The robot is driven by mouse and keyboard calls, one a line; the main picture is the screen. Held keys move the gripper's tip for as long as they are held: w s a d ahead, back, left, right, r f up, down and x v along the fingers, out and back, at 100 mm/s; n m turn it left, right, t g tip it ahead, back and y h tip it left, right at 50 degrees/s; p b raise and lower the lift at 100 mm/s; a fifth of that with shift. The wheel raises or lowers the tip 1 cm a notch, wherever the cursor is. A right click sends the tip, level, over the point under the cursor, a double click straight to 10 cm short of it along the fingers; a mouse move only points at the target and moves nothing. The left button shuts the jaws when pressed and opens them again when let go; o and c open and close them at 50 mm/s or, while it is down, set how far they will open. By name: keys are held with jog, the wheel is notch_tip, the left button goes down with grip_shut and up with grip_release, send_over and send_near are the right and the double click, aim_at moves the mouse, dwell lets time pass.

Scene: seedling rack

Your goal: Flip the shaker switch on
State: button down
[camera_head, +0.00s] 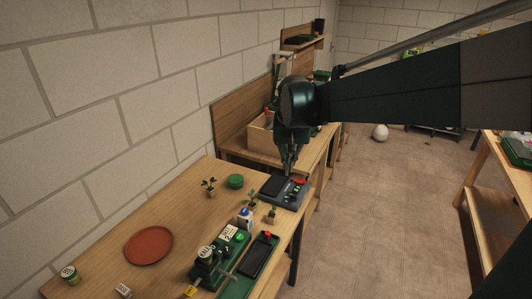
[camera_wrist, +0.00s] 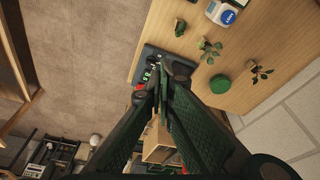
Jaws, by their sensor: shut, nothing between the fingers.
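A dark grey device that looks like the shaker (camera_head: 275,200) sits on the near bench in the head view, with a black top plate, a red part (camera_head: 300,181) and small green and pale controls along its right side. My gripper (camera_head: 289,173) points down over the back of this device, its fingers together and empty. In the wrist view my gripper (camera_wrist: 163,70) hides much of the device (camera_wrist: 148,53); green marks (camera_wrist: 147,75) show beside the fingers. I cannot make out the switch's position or whether the fingertips touch it.
Potted seedlings (camera_head: 210,187), a green lid (camera_head: 235,181), a white and blue bottle (camera_head: 245,217) and a green machine (camera_head: 222,252) stand nearby. A green tray with a dark pad (camera_head: 258,258) lies near the front edge. A wooden box (camera_head: 262,135) stands on the bench behind. A terracotta plate (camera_head: 149,245) lies left.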

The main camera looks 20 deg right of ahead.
jog(key=w+d+f+m+g+p, duration=0.15)
jog(key=w+d+p, duration=0.35)
jog(key=w, duration=0.5)
jog(key=m+g+p, duration=0.2)
jog(key=m+p, duration=0.1)
jog(key=p, duration=0.2)
send_over(302, 182)
jog(key=w+a, duration=0.1)
notch_tip(302, 182, down, 6)
jog(key=shift+w+a, duration=0.15)
jog(key=shift+a, duration=0.05)
jog(key=shift+f, duration=0.15)
jog(key=f, duration=0.4)
jog(key=s+d+f, duration=0.1)
jog(key=f, duration=0.8)
jog(key=shift+s+d+f, duration=0.2)
jog(key=shift+f, duration=0.15)
